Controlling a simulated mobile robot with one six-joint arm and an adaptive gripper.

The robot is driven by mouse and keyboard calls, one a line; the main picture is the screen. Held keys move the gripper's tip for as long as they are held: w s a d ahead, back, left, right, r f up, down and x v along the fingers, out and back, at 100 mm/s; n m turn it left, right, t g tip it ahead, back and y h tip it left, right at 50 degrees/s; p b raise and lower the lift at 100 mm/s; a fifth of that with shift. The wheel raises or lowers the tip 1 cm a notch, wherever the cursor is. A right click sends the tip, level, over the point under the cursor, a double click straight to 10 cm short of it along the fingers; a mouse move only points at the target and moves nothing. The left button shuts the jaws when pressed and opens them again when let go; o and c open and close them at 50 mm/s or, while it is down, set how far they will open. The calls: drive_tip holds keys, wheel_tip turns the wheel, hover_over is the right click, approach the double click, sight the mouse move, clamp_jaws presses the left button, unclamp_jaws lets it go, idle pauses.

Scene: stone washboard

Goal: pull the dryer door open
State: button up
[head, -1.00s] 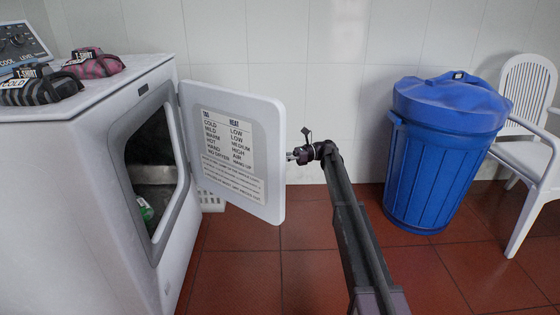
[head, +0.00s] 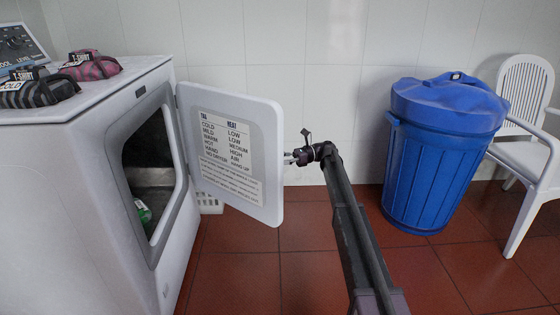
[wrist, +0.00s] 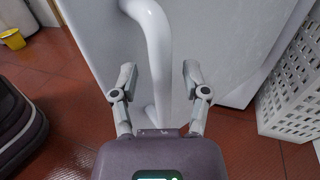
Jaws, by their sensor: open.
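The white dryer (head: 90,190) stands at the left in the head view. Its door (head: 262,150) is swung wide open, with a label of tags and heat settings on its inner face. My gripper (head: 288,158) is at the door's outer, free edge, on the far side from the opening. In the wrist view, the curved white handle (wrist: 156,40) passes between the two spread fingers of my gripper (wrist: 158,75). The fingers are open, one on each side of the handle. Whether either finger touches it, I cannot tell.
A blue lidded bin (head: 440,150) and a white chair (head: 530,130) stand at the right. A white basket (head: 210,203) is behind the door. A green item (head: 144,214) is inside the drum. Two labelled bundles (head: 88,66) lie on the dryer. Red floor is clear in front.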

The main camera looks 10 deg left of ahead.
drive_tip(key=v, duration=0.7)
